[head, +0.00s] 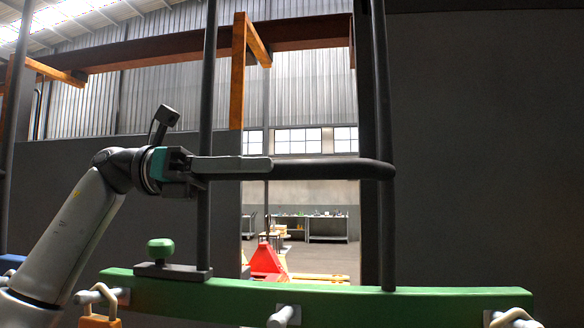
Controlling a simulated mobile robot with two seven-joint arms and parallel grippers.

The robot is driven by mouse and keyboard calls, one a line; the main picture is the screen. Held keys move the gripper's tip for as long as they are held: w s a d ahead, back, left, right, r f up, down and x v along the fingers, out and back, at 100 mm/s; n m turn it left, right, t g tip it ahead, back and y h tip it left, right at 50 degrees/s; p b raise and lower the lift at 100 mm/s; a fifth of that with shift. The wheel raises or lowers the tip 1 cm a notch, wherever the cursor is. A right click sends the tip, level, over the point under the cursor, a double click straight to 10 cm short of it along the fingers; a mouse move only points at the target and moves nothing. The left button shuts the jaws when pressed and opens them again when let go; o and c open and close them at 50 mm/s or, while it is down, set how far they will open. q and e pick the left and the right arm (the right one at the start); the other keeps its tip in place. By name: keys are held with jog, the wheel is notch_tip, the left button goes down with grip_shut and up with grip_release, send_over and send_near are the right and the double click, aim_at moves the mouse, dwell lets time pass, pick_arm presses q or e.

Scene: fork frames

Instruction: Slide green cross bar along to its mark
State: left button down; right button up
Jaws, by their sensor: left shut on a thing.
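A long green cross bar (330,298) runs across the bottom of the head view. A dark upright (205,80) stands at its left on a dark foot with a green knob (160,249). Another dark upright (383,230) meets the bar farther right. A dark horizontal rail (325,169) joins the right upright at mid height. My left gripper (262,165) is level with this rail, well above the green bar, and is shut on the rail's left part. Its fingers hide that part. I cannot make out a mark. My right gripper is not in view.
Grey pegs (284,316) stick out of the green bar's front. An orange padlock-like piece (100,321) hangs at the lower left. Dark panels stand left and right. Through the gap between them, a red object (266,262) and a workbench (328,228) show farther back.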

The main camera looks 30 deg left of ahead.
pick_arm(q)
jog(key=shift+s+a, duration=0.15)
jog(key=shift+a, duration=0.2)
jog(key=c, duration=0.6)
grip_release()
jog(key=p+v, duration=0.1)
jog(key=v, duration=1.4)
jog(key=shift+p, duration=0.3)
jog(key=shift+a, duration=0.1)
